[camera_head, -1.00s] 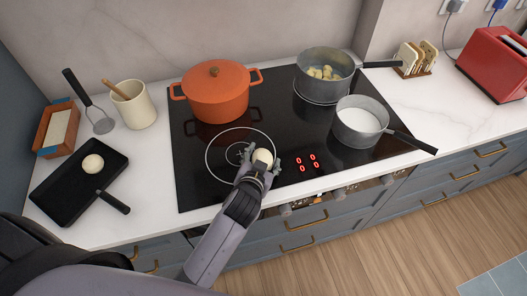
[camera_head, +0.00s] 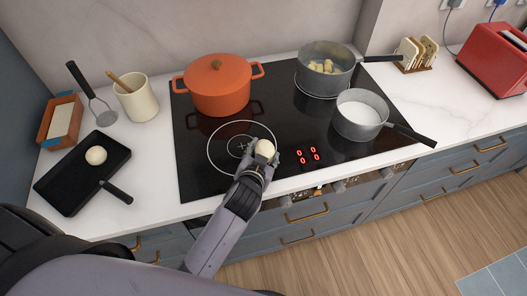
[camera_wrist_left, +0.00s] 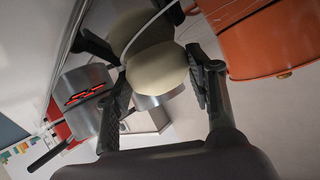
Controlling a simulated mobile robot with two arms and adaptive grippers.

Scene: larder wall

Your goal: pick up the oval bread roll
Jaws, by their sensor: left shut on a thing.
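The oval bread roll (camera_head: 265,148) is pale cream and smooth, at the front of the black glass hob, just left of the red digits. My left gripper (camera_head: 262,158) is shut on it. In the left wrist view the roll (camera_wrist_left: 156,70) sits between the two dark fingers (camera_wrist_left: 160,88), with a similar pale shape behind it, perhaps its reflection in the glass. I cannot tell whether the roll clears the hob. Another pale round roll (camera_head: 96,155) lies in the black square pan (camera_head: 70,187) at left. My right gripper is not in view.
An orange lidded pot (camera_head: 218,88) stands behind my left gripper on the hob (camera_head: 195,150). Two grey saucepans (camera_head: 326,68) (camera_head: 360,115) stand to the right. A cream crock (camera_head: 137,100) and a masher (camera_head: 98,108) are at left. Bare counter (camera_head: 440,100) lies right of the hob.

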